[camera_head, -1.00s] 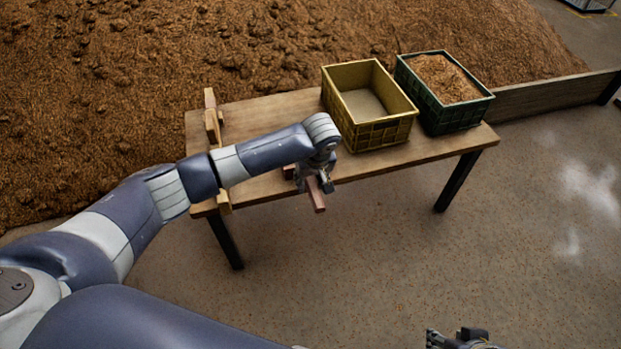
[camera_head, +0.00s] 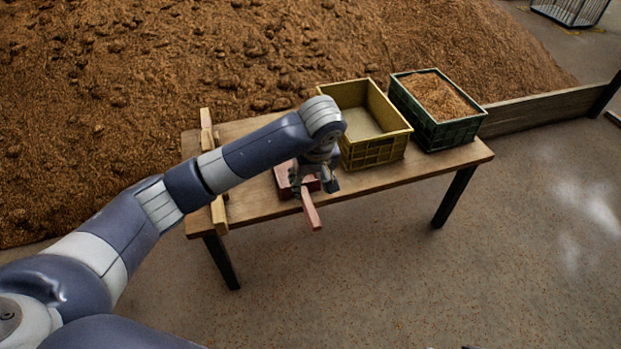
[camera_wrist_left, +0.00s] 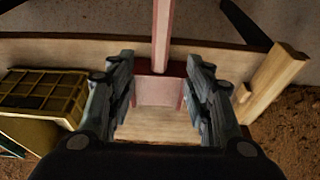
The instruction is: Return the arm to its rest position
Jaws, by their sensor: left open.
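My left gripper (camera_head: 316,184) is open and empty above the front edge of the wooden table, seen from the side in the head view. Below it a red scoop (camera_head: 283,180) lies on the table, its pinkish handle (camera_head: 312,211) sticking out past the front edge. The gripper hides part of the scoop. In the left wrist view the two fingers (camera_wrist_left: 160,92) stand wide apart, with the scoop's pan (camera_wrist_left: 158,91) showing between them and the handle (camera_wrist_left: 162,35) running away beyond. Only a dark sliver at the bottom edge of the head view may be my right gripper.
On the table (camera_head: 400,177) stand an empty yellow crate (camera_head: 376,151) and a green crate (camera_head: 436,130) of grain. A wooden stand (camera_head: 218,213) is at the table's left end. A large brown grain heap (camera_head: 200,60) lies behind. The floor in front is clear.

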